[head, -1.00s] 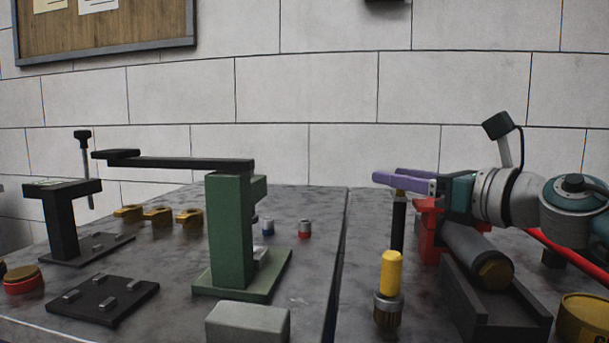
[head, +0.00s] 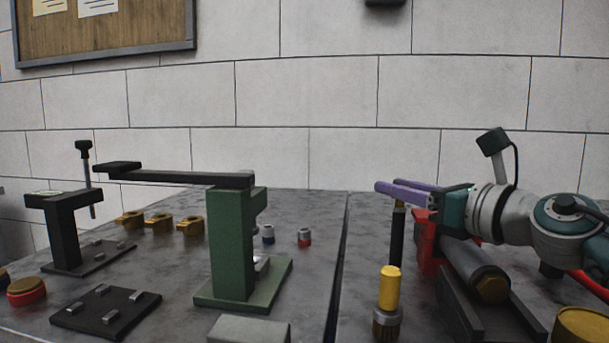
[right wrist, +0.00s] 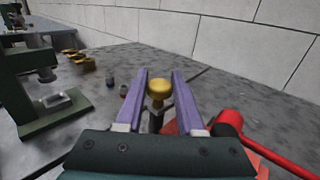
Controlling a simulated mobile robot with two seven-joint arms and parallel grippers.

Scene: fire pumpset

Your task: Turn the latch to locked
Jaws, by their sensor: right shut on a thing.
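A round brass knob (right wrist: 158,89) sits between the two purple fingers of my right gripper (right wrist: 159,76) in the right wrist view, and the fingers are shut on it. In the head view my right gripper (head: 386,188) comes in from the right, and a bit of brass shows under its fingers at the top of a dark upright post (head: 397,238). A red bracket (head: 428,240) stands just right of the post. No other part is clearly a latch, and no locked mark is readable. My left gripper is not in view.
A yellow-topped cylinder (head: 390,288) stands in front of the post. A dark pipe (head: 466,262) lies on a grey cradle to the right. A red bar (right wrist: 275,148) runs right of the gripper. A green stand (head: 236,245) with a black arm is to the left.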

